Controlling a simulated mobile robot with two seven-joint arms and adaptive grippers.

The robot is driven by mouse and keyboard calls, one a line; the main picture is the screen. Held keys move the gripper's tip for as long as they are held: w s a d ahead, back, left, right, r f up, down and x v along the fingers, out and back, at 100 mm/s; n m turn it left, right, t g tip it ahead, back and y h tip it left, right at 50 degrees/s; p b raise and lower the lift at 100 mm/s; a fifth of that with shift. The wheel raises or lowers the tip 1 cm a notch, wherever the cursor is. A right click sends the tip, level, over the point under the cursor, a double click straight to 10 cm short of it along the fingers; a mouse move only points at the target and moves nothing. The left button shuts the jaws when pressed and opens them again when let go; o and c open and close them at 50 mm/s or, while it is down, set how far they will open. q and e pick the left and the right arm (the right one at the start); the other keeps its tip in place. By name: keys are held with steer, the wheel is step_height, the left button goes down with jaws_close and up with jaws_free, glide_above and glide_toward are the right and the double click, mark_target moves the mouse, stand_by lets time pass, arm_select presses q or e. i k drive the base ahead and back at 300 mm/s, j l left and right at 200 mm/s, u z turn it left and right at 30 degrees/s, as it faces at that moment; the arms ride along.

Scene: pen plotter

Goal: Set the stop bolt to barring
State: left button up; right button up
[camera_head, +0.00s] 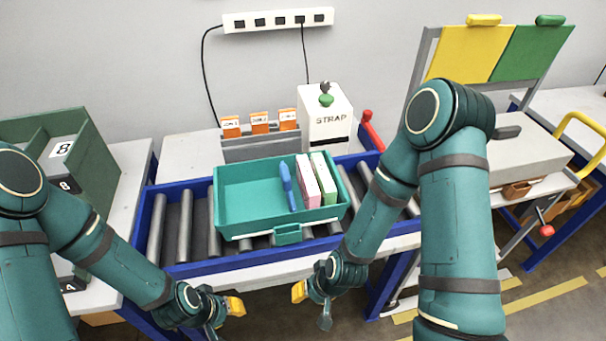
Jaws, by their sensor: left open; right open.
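A red handle (371,130) stands at the back right of the blue-framed roller conveyor (200,268), beside the white STRAP box. It looks like the stop bolt, but no label shows, and I cannot tell its setting. My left gripper (224,317) is open and empty in front of the conveyor, low in the picture. My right gripper (312,305) is open and empty, also in front of the conveyor, to the right of the left one. Both are well apart from the red handle. My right arm covers part of the conveyor's right end.
A teal tray (232,222) holding a blue item, a pink box and a green-edged box sits on the rollers. Behind it stand a grey holder (262,147) with orange cards and the STRAP box (325,118). Another bench with a red knob (546,230) is at right.

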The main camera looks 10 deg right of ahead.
mark_target(366, 115)
steer(key=z, duration=2.1)
steer(key=i+j, duration=0.15)
steer(key=i, duration=0.25)
